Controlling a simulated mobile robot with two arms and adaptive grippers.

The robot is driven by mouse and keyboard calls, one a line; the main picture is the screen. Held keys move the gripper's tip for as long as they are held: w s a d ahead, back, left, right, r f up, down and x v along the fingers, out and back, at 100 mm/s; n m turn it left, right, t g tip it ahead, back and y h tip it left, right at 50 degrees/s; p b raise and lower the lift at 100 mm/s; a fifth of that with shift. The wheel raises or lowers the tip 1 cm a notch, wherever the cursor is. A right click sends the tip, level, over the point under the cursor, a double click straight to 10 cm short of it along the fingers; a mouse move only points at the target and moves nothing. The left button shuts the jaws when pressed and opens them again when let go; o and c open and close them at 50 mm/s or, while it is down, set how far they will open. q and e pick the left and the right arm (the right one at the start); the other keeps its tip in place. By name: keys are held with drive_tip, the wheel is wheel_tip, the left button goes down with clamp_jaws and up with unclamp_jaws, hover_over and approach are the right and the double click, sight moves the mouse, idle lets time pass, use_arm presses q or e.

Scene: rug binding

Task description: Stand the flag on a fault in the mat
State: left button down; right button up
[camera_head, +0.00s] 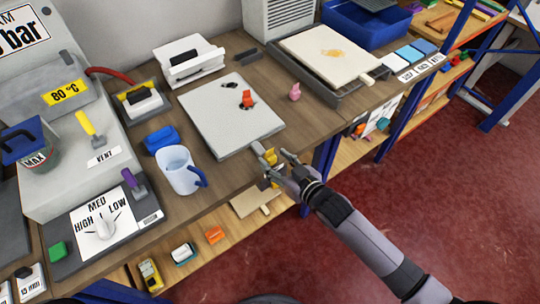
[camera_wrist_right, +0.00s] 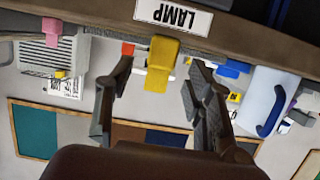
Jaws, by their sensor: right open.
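The pale grey mat (camera_head: 220,128) lies on the bench and has dark faults in its surface, one of them (camera_head: 230,84) towards its back. A small orange-red piece, which looks like the flag (camera_head: 247,98), stands on the mat at another dark spot. It also shows as a small orange patch in the right wrist view (camera_wrist_right: 128,48). My right gripper (camera_head: 276,157) is open at the bench's front edge, below the mat's near right corner. A yellow lever (camera_wrist_right: 161,65) under a LAMP label shows between its fingers; I cannot tell whether they touch it. My left gripper is out of view.
A pink figure (camera_head: 295,92) stands right of the mat. A grey tray with a pale board (camera_head: 325,52) lies at the back right. Shelves run below the bench.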

drive_tip(key=shift+w+a+f, duration=0.25)
drive_tip(key=shift+w+a, duration=0.1)
drive_tip(key=shift+w, duration=0.15)
drive_tip(key=shift+c, duration=0.5)
clamp_jaws()
